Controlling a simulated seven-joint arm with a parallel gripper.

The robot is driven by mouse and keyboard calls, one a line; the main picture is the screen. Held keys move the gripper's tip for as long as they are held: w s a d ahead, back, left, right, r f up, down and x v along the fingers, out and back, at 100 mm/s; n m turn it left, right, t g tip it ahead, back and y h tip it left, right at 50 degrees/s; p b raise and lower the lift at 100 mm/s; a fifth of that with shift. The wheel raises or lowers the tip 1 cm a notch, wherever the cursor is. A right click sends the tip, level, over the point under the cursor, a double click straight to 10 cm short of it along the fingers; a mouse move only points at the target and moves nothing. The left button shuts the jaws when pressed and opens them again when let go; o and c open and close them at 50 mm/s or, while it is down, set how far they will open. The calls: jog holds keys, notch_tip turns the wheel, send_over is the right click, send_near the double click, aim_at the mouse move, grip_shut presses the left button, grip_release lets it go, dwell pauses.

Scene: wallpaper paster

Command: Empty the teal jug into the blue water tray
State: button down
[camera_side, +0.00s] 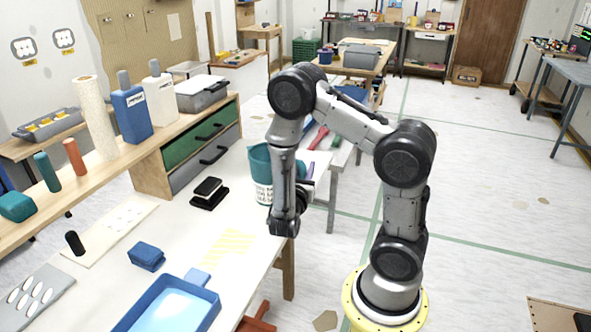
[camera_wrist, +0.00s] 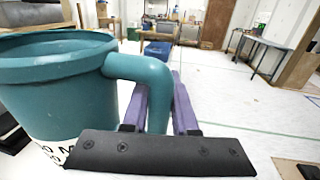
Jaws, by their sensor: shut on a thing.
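The teal jug (camera_side: 260,160) stands upright near the right edge of the white table in the side view, partly hidden by my arm. In the wrist view the jug (camera_wrist: 60,85) fills the left side, with its curved handle (camera_wrist: 150,68) towards me. My gripper (camera_wrist: 160,85) has its purple fingers shut on that handle. The jug's contents are not visible, and I cannot tell whether its base touches the table. The blue water tray (camera_side: 207,305) lies at the table's front, cut off by the frame, with a pale shiny inside.
A wooden drawer unit (camera_side: 150,172) stands behind, below a shelf with blue (camera_side: 131,112) and white (camera_side: 160,100) bottles. The table between jug and tray is mostly clear.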

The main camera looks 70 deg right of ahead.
jog(key=shift+s+a+r, duration=0.5)
jog(key=shift+s+a, duration=0.2)
jog(key=shift+s+a+r, duration=0.5)
jog(key=shift+s+a, duration=0.15)
jog(key=w+a+f+n+t+y, duration=0.2)
jog(key=w+a+n+t+y, duration=0.2)
jog(key=a, duration=0.5)
jog(key=w+a+f+n+t+y, duration=0.3)
jog(key=w+a+n+t+y, duration=0.1)
jog(key=a+n+t+y, duration=0.3)
jog(key=a+n+t, duration=0.1)
jog(key=a+t, duration=0.1)
jog(key=t, duration=0.1)
jog(key=shift+w+a+f, duration=0.25)
jog(key=shift+a+f, duration=0.1)
jog(key=shift+a, duration=0.05)
